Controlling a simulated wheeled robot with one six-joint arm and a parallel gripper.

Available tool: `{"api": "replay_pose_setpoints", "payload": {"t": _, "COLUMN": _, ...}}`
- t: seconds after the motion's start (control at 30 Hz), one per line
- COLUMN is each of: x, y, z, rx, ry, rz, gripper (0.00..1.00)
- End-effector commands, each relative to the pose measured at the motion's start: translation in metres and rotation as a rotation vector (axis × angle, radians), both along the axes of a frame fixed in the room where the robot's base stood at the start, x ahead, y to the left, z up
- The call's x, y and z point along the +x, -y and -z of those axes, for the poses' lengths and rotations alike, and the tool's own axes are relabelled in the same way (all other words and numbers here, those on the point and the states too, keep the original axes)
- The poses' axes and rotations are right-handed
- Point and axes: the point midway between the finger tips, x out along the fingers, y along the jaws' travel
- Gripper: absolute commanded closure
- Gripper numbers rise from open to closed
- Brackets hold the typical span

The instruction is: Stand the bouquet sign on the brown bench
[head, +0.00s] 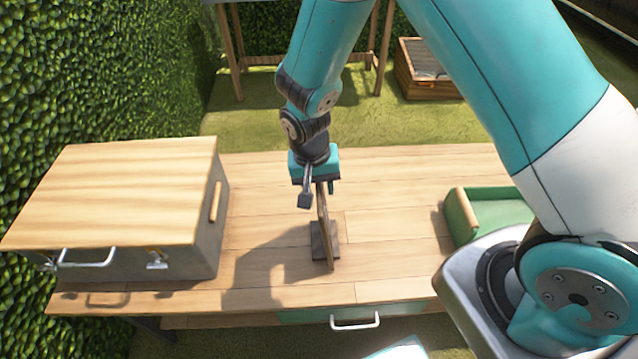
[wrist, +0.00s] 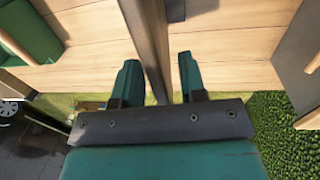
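The bouquet sign (head: 322,225) is a thin upright brown board on a small dark foot. It stands on the light brown wooden bench (head: 385,230), seen nearly edge-on, so its face cannot be read. My gripper (head: 318,194) points down over the top of the sign, with its fingers apart. In the wrist view, the sign (wrist: 152,45) runs between the two teal fingers of my gripper (wrist: 160,80), with a visible gap at each side. The foot is partly hidden behind the board.
A large box with a wooden lid (head: 125,190) and metal handles stands on the bench at left. A green tray (head: 495,212) with a wooden grip sits at right. A wooden crate (head: 425,72) is on the grass behind. The bench is clear around the sign.

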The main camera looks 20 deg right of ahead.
Motion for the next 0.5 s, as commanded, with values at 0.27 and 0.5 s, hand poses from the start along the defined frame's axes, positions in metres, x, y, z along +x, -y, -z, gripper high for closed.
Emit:
{"api": "replay_pose_setpoints", "payload": {"t": 0.27, "x": 0.002, "y": -0.002, "z": -0.013, "rx": 0.002, "ry": 0.005, "rz": 0.000, "gripper": 0.62}}
{"api": "replay_pose_setpoints", "payload": {"t": 0.5, "x": 0.004, "y": -0.008, "z": -0.062, "rx": 0.002, "ry": 0.007, "rz": -0.001, "gripper": 0.62}}
